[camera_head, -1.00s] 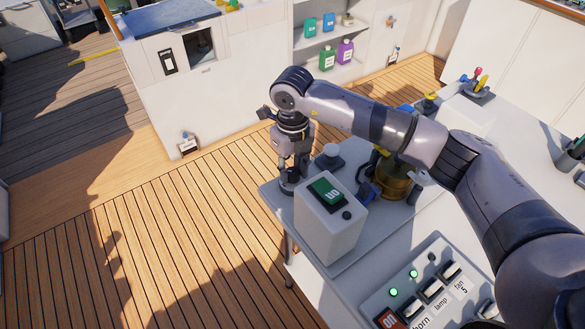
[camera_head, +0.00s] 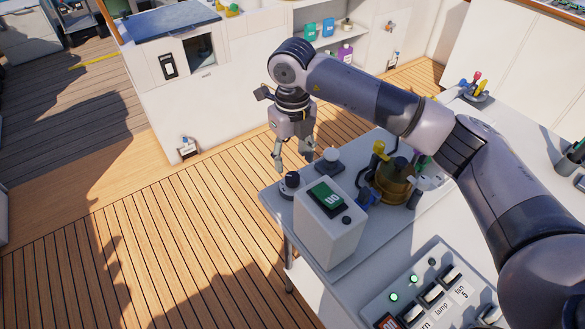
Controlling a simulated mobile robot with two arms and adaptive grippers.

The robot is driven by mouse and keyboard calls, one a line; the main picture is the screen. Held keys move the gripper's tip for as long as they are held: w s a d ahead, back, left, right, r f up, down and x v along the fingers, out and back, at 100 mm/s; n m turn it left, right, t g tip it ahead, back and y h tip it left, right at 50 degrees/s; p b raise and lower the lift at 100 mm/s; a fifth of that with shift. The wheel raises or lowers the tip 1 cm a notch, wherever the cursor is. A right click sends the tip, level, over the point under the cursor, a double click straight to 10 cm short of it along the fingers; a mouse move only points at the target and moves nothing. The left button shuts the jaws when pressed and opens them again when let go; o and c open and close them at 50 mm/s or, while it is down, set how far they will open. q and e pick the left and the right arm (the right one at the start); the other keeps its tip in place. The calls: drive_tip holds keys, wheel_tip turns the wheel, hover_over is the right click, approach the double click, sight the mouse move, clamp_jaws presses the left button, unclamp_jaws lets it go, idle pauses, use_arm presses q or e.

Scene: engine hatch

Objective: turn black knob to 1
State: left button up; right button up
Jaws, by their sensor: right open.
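My left gripper is not in view.
The white box (camera_head: 325,240) carries a green switch (camera_head: 327,197) and a small black button. A white round knob (camera_head: 330,157) and a brass fitting (camera_head: 392,180) stand behind it. A switch panel (camera_head: 437,290) is in front. Wooden deck lies open at left.

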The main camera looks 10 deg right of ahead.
sight(293, 176)
wheel_tip(293, 176, up, 6)
drive_tip(key=shift+f, duration=0.1)
idle(0.5)
